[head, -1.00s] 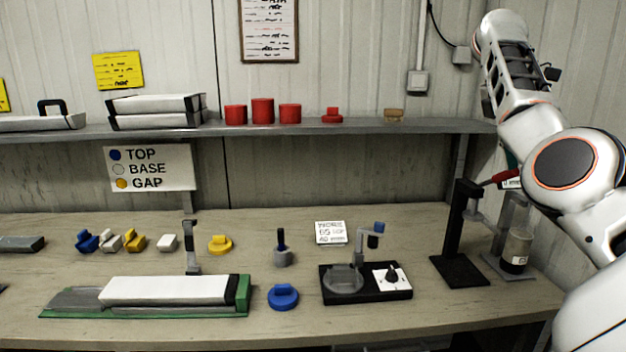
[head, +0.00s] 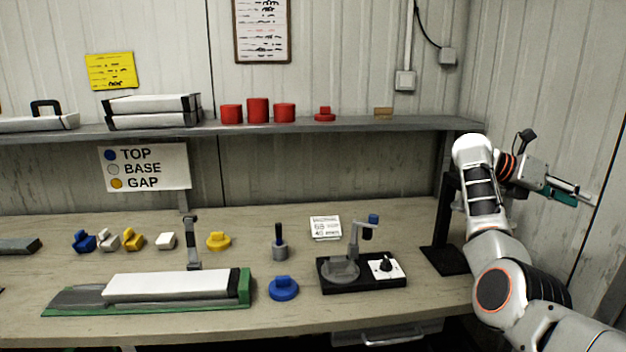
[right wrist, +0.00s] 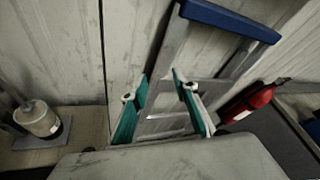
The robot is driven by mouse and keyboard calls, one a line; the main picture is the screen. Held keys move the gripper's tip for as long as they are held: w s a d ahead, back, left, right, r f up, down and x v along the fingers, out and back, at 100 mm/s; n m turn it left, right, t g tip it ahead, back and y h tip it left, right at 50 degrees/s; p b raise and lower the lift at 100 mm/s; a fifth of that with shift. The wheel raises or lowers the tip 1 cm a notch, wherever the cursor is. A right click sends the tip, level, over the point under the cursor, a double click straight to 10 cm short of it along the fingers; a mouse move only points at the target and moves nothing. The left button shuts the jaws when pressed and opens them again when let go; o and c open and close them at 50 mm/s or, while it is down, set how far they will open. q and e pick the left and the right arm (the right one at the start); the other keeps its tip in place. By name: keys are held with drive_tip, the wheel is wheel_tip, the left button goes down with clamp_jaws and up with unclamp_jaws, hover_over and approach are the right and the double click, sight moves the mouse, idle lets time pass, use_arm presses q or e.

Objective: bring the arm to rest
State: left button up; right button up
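My right arm reaches up from the lower right in the head view. Its gripper (head: 582,196) points right toward the wall, beyond the right end of the bench (head: 235,325) and clear of the things on it. In the right wrist view the gripper's two green-padded fingers (right wrist: 158,94) stand apart with nothing between them. My left gripper is in neither view.
A black stand (head: 444,258) is partly behind my right arm.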

drive_tip(key=a+f+m+t+y, duration=1.1)
drive_tip(key=a+f+m+t, duration=1.4)
drive_tip(key=f+m+t, duration=0.15)
drive_tip(key=s+a+f+n+g+y, duration=0.3)
drive_tip(key=s+a+f, duration=0.25)
drive_tip(key=f, duration=0.35)
drive_tip(key=s+a+f+n+g+y, duration=0.2)
drive_tip(key=s+a+f+n+g, duration=0.25)
drive_tip(key=s+f, duration=0.3)
drive_tip(key=s+a+f+n+g, duration=0.1)
drive_tip(key=s+a+f+g, duration=0.1)
drive_tip(key=s+f, duration=0.3)
drive_tip(key=s+a+f+n+g, duration=0.1)
drive_tip(key=s+f, duration=0.4)
drive_tip(key=s, duration=0.5)
drive_tip(key=shift+s+a+n+g+y, duration=0.35)
drive_tip(key=shift+a+g, duration=0.35)
drive_tip(key=shift+a, duration=0.55)
